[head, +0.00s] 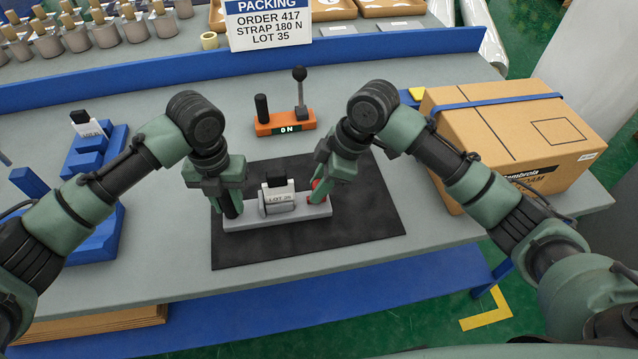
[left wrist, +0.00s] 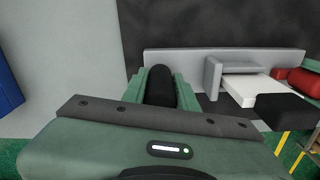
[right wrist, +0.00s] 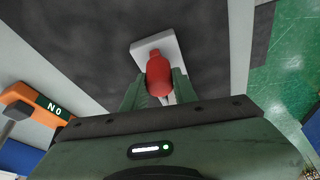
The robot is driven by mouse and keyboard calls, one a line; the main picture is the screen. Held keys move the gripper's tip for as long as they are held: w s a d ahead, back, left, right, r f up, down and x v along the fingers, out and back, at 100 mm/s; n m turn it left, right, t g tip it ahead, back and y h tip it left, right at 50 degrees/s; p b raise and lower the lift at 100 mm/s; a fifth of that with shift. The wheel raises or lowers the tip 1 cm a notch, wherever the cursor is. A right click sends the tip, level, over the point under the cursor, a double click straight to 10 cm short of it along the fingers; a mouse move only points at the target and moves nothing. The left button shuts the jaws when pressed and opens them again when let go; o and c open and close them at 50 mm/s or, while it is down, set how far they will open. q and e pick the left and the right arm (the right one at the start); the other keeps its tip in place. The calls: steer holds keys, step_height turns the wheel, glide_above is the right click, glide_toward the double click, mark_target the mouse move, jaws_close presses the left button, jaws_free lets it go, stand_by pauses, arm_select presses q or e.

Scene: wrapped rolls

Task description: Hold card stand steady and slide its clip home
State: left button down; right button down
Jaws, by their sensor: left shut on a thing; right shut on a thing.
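The card stand is a light grey bar (head: 250,221) lying on the black mat (head: 365,222). A grey holder with a white card reading LOT and a black top (head: 278,198) stands at its middle. My left gripper (head: 230,208) is shut on the black post (left wrist: 160,85) at the bar's left end. My right gripper (head: 318,190) is shut on the red knob (right wrist: 159,76) at the bar's right end. The red knob also shows in the left wrist view (left wrist: 304,80). I cannot tell which part is the clip or how it sits in the stand.
An orange box (head: 284,124) marked ON, with a black lever, stands behind the mat. A blue fixture (head: 92,220) with a card is at the left. A strapped cardboard box (head: 510,140) stands at the right. A blue rail (head: 240,72) crosses the bench's back.

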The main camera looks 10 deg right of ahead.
steer(key=shift+a+r, duration=0.1)
steer(key=shift+a, duration=1)
steer(key=c, duration=1.1)
jaws_free()
steer(key=shift+d, duration=0.1)
steer(key=w+v, duration=0.1)
steer(key=v, duration=1)
steer(key=shift+s+r, duration=0.4)
steer(key=shift+s, duration=0.1)
steer(key=shift+d, duration=0.15)
arm_select(q)
steer(key=c, duration=1)
jaws_free()
